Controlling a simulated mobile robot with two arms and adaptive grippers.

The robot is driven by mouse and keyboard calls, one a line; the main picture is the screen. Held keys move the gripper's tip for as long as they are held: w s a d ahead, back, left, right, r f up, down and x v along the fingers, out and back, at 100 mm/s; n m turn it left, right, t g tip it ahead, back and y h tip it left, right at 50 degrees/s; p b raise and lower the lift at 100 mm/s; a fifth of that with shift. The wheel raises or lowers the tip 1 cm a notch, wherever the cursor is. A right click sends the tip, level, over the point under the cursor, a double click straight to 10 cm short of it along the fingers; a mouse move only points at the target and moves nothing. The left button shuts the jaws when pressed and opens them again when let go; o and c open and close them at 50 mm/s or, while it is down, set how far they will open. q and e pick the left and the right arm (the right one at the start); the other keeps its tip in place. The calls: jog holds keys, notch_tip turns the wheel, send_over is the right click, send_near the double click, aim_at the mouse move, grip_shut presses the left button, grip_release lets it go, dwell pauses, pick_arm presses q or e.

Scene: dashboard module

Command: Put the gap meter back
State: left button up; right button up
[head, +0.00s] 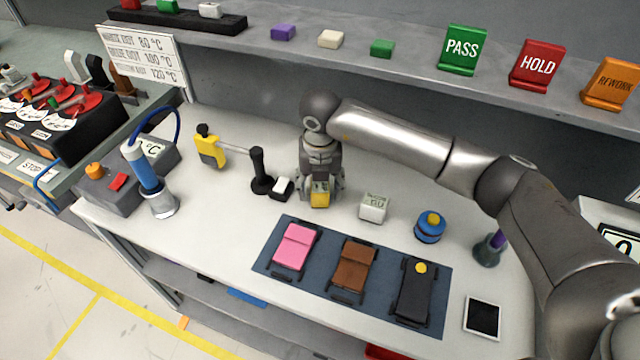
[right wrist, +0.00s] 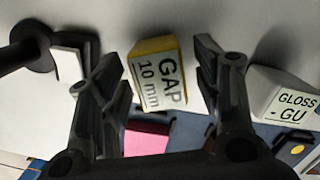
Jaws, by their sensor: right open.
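The gap meter (head: 320,197) is a small yellow block with a white label. It is on the white bench just behind the blue mat, partly hidden by my right gripper in the head view. In the right wrist view the gap meter (right wrist: 157,75) shows its label "GAP 10 mm" and appears slightly tilted. My right gripper (head: 320,188) points down over it. Its two fingers (right wrist: 160,58) are open, one on each side of the meter, with visible gaps. My left gripper is not in view.
The gloss meter (head: 373,208) stands close on the right. A black post (head: 260,172) and small white-topped block (head: 281,188) are close on the left. The mat (head: 322,273) holds pink, brown and black pieces. A blue round item (head: 430,227) stands further right.

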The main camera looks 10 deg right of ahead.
aim_at(320, 189)
jog(key=shift+r, duration=0.15)
jog(key=shift+r, duration=0.25)
notch_tip(320, 189, up, 12)
jog(key=s+b, duration=0.1)
jog(key=b, duration=0.1)
jog(key=shift+s+a+f, duration=0.15)
jog(key=shift+s+f, duration=0.05)
jog(key=shift+f, duration=0.05)
